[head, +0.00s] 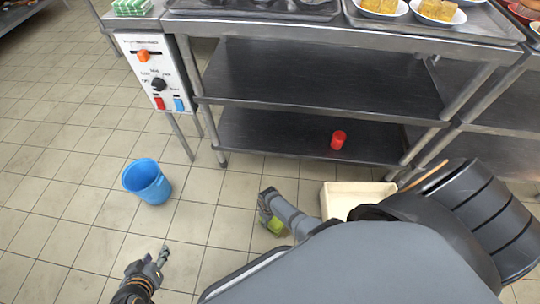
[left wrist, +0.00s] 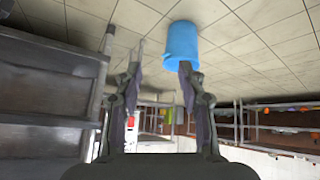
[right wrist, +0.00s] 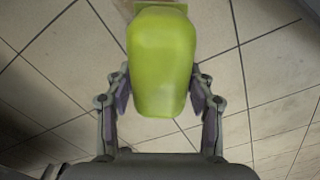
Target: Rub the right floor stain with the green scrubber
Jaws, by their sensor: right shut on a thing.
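The green scrubber (head: 275,229) is low over the floor in front of the steel shelving; whether it touches the floor cannot be told. My right gripper (head: 265,202) is shut on it. In the right wrist view the scrubber (right wrist: 162,62) fills the space between the fingers of my right gripper (right wrist: 160,82). A brownish patch (right wrist: 128,8) shows at the top edge beside the scrubber; I cannot tell whether it is the stain. No other stain is clear. My left gripper (head: 158,262) is empty over the floor at lower left, its fingers apart in the left wrist view (left wrist: 160,78).
A blue bucket (head: 147,181) stands on the tiles left of the scrubber. A cream bin (head: 352,197) stands to its right, partly hidden by my arm. A red can (head: 338,140) is on the bottom of the steel shelving (head: 270,130).

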